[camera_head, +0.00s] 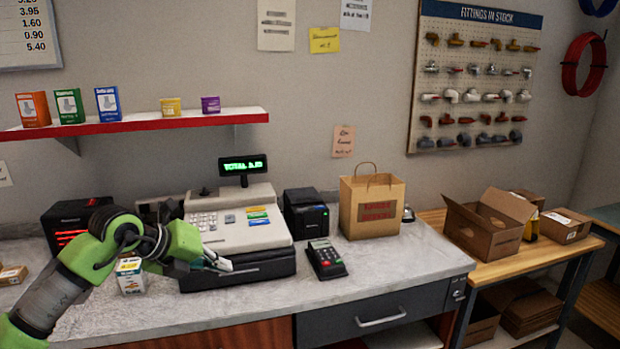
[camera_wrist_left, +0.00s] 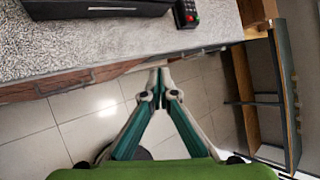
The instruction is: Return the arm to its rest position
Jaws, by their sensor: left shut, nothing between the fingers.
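My left gripper (camera_head: 222,264) comes in from the left on a green and grey arm (camera_head: 95,255). In the head view its tip is in front of the cash register (camera_head: 245,222), covering part of its left front. In the left wrist view my left gripper (camera_wrist_left: 159,93) is shut, its fingertips together with nothing between them, over the floor in front of the counter. My right gripper is in neither view.
The counter (camera_head: 385,271) holds a small white box (camera_head: 130,280) close to my arm, a card terminal (camera_head: 326,259), a black printer (camera_head: 306,213) and a paper bag (camera_head: 378,205). A wooden table (camera_head: 490,262) with an open carton (camera_head: 482,230) stands at right. Floor (camera_wrist_left: 60,140) is clear.

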